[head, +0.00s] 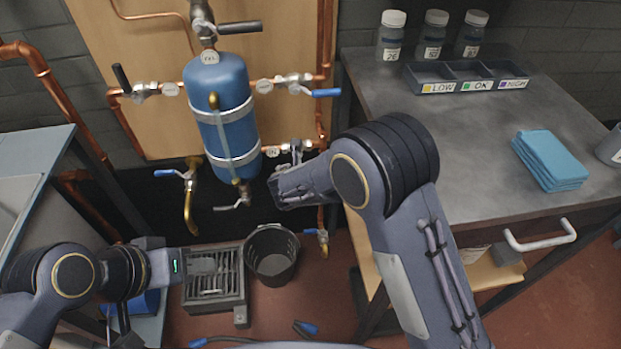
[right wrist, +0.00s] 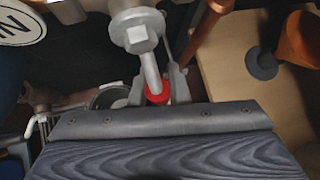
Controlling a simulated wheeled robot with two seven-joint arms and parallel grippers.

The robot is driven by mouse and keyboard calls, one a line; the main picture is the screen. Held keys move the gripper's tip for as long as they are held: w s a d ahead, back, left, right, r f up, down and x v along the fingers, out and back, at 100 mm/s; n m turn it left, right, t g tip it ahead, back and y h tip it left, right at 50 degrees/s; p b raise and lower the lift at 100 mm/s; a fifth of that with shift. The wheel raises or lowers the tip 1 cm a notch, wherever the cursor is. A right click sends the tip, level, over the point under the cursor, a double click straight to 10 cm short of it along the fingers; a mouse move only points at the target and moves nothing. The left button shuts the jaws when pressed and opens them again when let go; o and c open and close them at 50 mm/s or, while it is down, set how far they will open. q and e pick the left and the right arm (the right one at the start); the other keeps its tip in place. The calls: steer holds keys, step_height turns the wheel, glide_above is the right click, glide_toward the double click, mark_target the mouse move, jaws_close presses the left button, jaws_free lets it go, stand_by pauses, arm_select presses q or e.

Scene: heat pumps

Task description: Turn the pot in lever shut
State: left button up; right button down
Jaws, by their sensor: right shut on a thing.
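The blue pot (head: 222,122) hangs upright on the wooden board. A white IN tag (head: 273,152) marks the pot in valve (head: 297,146) at its lower right; part of the tag also shows in the right wrist view (right wrist: 20,22). In that view the pot in lever (right wrist: 151,68) is a grey rod running down from a bolted valve body, with a red part (right wrist: 157,93) between my right gripper's fingers (right wrist: 158,86). My right gripper (head: 285,188) is shut on this lever; my forearm partly hides it in the head view. My left gripper (head: 204,267) is low at the left, away from the pot; its opening is unclear.
A black bucket (head: 272,255) and a dark grated box (head: 215,290) stand below the pot. Copper pipes (head: 325,40) and other valves with blue levers (head: 326,93) surround it. The right bench (head: 440,130) holds jars (head: 391,38), a labelled tray (head: 465,85) and blue cloths (head: 549,160).

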steer(key=shift+s+a+f+m+y+b, duration=0.15)
steer(key=shift+a+m+y+b, duration=0.15)
steer(key=shift+a+y+b, duration=0.35)
steer(key=c, duration=1.4)
jaws_free()
steer(key=p+v, duration=0.2)
steer(key=v, duration=0.6)
steer(key=shift+d, duration=0.1)
